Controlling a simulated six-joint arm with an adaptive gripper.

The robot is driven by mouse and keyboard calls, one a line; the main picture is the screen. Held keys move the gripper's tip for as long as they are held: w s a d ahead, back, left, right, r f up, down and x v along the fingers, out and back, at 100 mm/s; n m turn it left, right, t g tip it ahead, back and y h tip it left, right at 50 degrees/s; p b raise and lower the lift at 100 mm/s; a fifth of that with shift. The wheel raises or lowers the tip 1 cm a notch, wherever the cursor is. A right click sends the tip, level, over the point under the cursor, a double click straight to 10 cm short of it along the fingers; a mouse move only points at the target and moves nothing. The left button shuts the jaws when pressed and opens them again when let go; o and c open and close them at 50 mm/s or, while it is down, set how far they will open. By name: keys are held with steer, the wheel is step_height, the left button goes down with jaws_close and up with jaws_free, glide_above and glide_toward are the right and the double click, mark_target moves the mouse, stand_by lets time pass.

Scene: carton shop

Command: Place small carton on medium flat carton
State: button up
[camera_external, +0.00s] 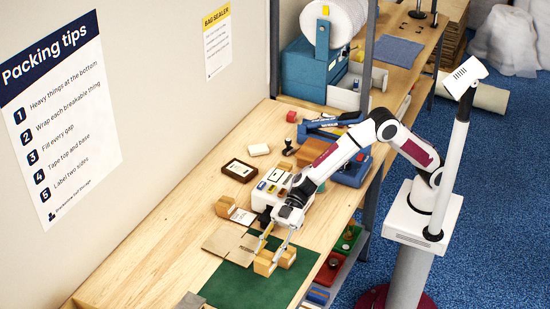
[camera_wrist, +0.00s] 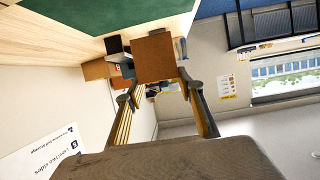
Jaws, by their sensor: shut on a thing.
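The small carton (camera_external: 264,263) is a tan box above the green mat in the outside view; a finger crosses in front of it. In the wrist view the small carton (camera_wrist: 155,57) shows as a brown face between the two fingertips. My gripper (camera_external: 274,254) is shut on it, and my gripper also shows in the wrist view (camera_wrist: 158,84). A brown flat carton (camera_external: 224,240), probably the medium one, lies on the bench just left of my gripper. I cannot tell exactly how high the small carton is held.
The green mat (camera_external: 240,288) is mostly bare. A small tan box (camera_external: 225,206) with a white card, a dark-framed tray (camera_external: 239,171) and a white block (camera_external: 259,150) lie farther back. A white device (camera_external: 268,197) stands close behind my wrist. Coloured bins (camera_external: 330,268) hang along the bench's right edge.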

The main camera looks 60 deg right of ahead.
steer(key=w+d+r+m+t, duration=0.2)
steer(key=w+r+m+t, duration=0.15)
steer(key=w, duration=0.35)
steer(key=m+t+h, duration=0.4)
steer(key=m+t, duration=0.1)
steer(key=t, duration=0.1)
glide_above(240, 244)
step_height(240, 244, down, 2)
steer(key=shift+d+f, duration=0.15)
steer(key=shift+f, duration=0.05)
steer(key=shift+f, duration=0.1)
stand_by(0.8)
step_height(240, 244, down, 6)
stand_by(0.5)
steer(key=shift+f, duration=0.15)
steer(key=shift+f, duration=1.75)
steer(key=shift+f, duration=0.1)
